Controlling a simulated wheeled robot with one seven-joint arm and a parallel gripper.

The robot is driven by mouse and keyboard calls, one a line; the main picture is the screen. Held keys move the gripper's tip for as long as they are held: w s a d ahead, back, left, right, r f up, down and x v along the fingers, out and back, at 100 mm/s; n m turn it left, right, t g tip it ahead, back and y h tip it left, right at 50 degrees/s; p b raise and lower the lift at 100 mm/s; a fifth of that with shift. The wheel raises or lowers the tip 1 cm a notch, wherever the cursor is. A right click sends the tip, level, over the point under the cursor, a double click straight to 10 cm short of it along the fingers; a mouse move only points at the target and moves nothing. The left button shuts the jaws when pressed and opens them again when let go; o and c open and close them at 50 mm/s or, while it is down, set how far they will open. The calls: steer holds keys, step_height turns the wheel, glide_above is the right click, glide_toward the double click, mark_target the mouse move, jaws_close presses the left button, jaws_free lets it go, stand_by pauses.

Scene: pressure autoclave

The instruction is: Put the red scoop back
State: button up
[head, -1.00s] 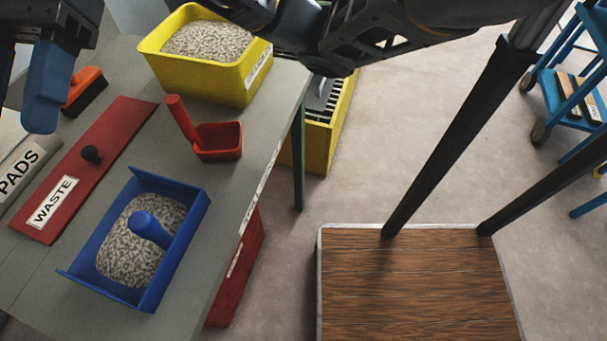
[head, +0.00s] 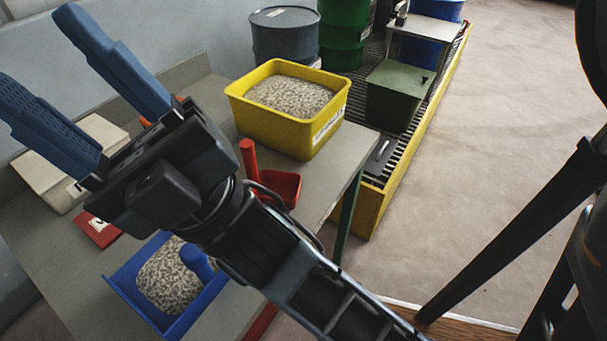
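The red scoop (head: 281,186) lies on the grey bench, just in front of the yellow bin (head: 289,137) of granules. Its handle (head: 249,158) points up and to the left. My forearm crosses in front of part of the scoop's lower side. My gripper (head: 70,52) is raised over the left of the bench, with its two blue fingers spread wide apart and nothing between them. It is well to the left of the scoop and nearer the camera.
A blue tray (head: 113,277) of granules with a blue-handled tool stands at the bench front, partly behind my arm. A red waste panel (head: 97,231) and a pale box (head: 66,190) lie left. Drums (head: 284,40) and a green box (head: 398,96) stand beyond.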

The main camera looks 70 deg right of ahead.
steer(key=s+d+f+m+g+h, duration=0.2)
steer(key=s+f+m+g+h, duration=0.2)
steer(key=f, duration=0.9)
steer(key=s+d+f+m+g+h, duration=0.2)
steer(key=s+f+m+g+h, duration=0.3)
steer(key=s+f+m+g, duration=0.5)
steer(key=s+f+m, duration=0.2)
steer(key=s+f, duration=0.2)
steer(key=s, duration=0.1)
steer(key=shift+d+m+g+h, duration=0.3)
